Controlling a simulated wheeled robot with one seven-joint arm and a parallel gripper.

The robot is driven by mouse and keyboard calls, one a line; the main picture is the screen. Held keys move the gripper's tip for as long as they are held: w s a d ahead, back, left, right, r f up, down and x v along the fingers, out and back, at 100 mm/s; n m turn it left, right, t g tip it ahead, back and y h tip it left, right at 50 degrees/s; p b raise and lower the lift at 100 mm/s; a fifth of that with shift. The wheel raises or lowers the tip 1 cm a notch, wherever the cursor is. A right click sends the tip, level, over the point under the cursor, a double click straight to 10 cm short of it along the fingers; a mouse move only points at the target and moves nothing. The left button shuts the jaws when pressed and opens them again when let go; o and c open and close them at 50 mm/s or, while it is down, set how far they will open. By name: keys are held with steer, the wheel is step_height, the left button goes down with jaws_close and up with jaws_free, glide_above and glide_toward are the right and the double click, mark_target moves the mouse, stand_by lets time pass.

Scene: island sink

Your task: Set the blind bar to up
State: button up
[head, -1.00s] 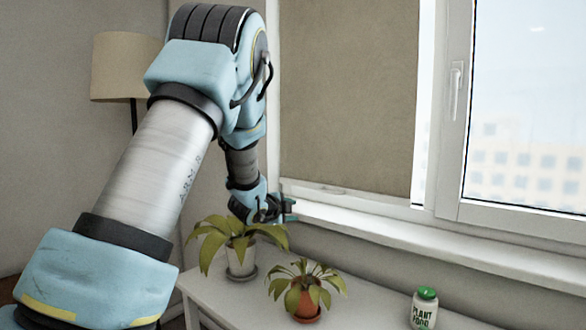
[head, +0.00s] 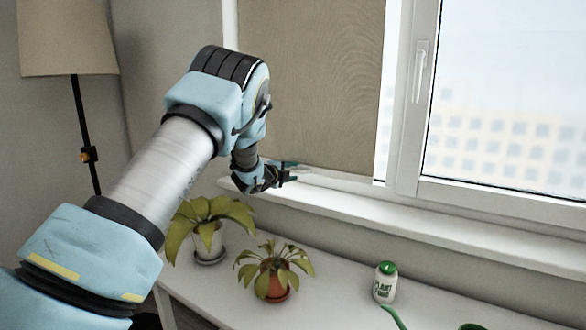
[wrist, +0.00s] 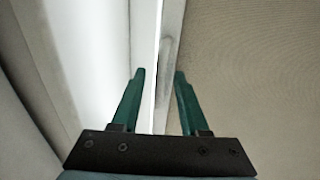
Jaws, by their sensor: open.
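The beige blind (head: 310,85) is lowered over the left window pane, its lower edge close above the sill. Its pale blind bar (head: 345,176) runs along that edge; its left part is hidden behind my gripper. My gripper (head: 292,172) is at the bar's left part, just above the sill. In the wrist view, my gripper (wrist: 159,75) has its green fingers apart, one on each side of the pale bar (wrist: 174,40) with a greyish raised grip (wrist: 165,65). I cannot tell whether the fingers touch it. The blind cloth (wrist: 255,80) fills the right side.
The white window sill (head: 400,215) runs below. Two potted plants (head: 208,230) (head: 273,270) and a plant food jar (head: 385,282) stand on the white table (head: 335,300) beneath it. A floor lamp (head: 68,40) stands at left. A window handle (head: 419,70) is at right.

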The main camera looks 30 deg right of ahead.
steer(key=shift+w+d, duration=0.15)
steer(key=shift+d, duration=0.15)
steer(key=shift+c, duration=0.3)
jaws_close()
steer(key=shift+f, duration=0.1)
stand_by(0.9)
